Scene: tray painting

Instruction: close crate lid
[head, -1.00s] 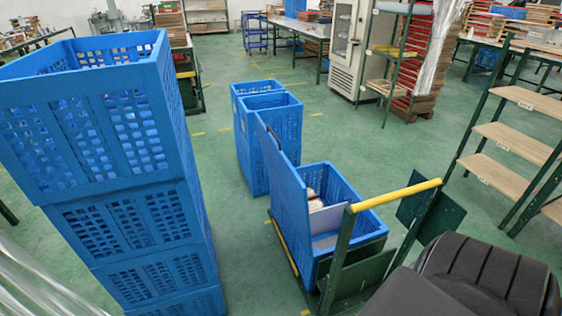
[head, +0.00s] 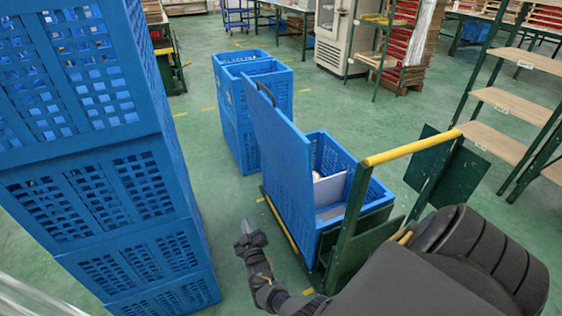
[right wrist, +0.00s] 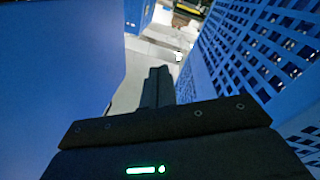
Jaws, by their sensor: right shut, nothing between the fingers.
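The blue crate (head: 374,190) sits on a green cart with its lid (head: 277,150) standing open, upright along the crate's left side. A dark handle shows at the lid's top edge. Some pale items lie inside the crate. My right gripper (head: 245,232) is shut and empty, to the left of the lid's outer face and apart from it in the head view. In the right wrist view the shut fingers (right wrist: 158,85) point ahead between a plain blue panel (right wrist: 55,80), likely the lid, and a blue lattice wall. My left gripper is not in view.
A tall stack of blue lattice crates (head: 110,190) stands at the left. More blue crates (head: 240,140) stand behind the lid. The cart's yellow-topped handle (head: 412,147) rises at the crate's right. Green floor is free between the stack and cart.

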